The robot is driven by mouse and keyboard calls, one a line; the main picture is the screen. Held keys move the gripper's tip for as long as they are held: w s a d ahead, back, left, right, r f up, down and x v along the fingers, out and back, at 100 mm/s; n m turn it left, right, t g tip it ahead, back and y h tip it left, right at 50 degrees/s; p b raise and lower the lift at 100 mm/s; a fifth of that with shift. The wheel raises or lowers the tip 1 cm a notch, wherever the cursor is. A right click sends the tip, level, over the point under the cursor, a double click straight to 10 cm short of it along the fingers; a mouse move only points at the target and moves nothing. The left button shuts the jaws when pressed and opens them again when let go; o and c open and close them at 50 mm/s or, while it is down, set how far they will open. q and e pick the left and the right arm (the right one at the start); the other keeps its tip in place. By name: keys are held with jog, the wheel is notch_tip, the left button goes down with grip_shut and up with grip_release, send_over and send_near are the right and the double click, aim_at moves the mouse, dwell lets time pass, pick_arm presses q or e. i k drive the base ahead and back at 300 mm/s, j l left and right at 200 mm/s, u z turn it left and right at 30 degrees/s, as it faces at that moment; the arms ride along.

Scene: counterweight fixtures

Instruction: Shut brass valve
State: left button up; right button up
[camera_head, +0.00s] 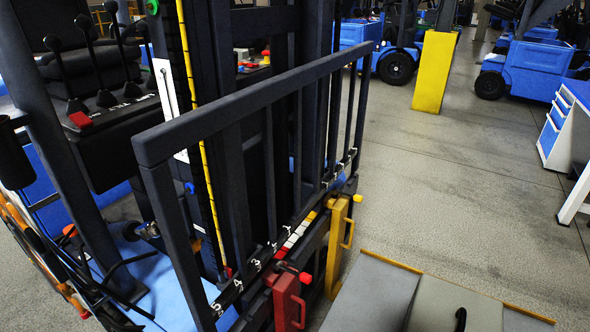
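I cannot make out a brass valve for certain. A forklift's dark mast (238,120) and load backrest (250,98) fill the left and middle of the view. A yellow latch with a handle (338,240) and a red latch with a handle (287,300) sit on its carriage at the lower middle. A small grey fitting (146,230) shows low on the left, by the blue body, too small to identify. Neither of my grippers can be made out in this view.
Black levers (105,97) stand at the upper left. A grey box (400,295) with a yellow edge is at the bottom right. A yellow post (433,72), blue forklifts (530,70) and a blue-white cabinet (563,125) stand farther back. Bare floor (450,170) lies between.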

aim_at(195, 245)
jog(key=l+u, duration=0.25)
jog(key=u, duration=0.25)
jog(key=k+l+u, duration=0.1)
jog(key=l+u, duration=0.15)
jog(key=u, duration=0.25)
jog(key=j+z, duration=0.1)
jog(key=z, duration=0.6)
jog(key=i+j+z, duration=0.15)
jog(key=j+z, duration=0.25)
jog(key=j, duration=0.3)
jog(key=j+z, duration=0.45)
jog(key=j, duration=0.25)
jog(key=j+z, duration=0.4)
jog(key=j, duration=0.3)
jog(key=k, duration=0.05)
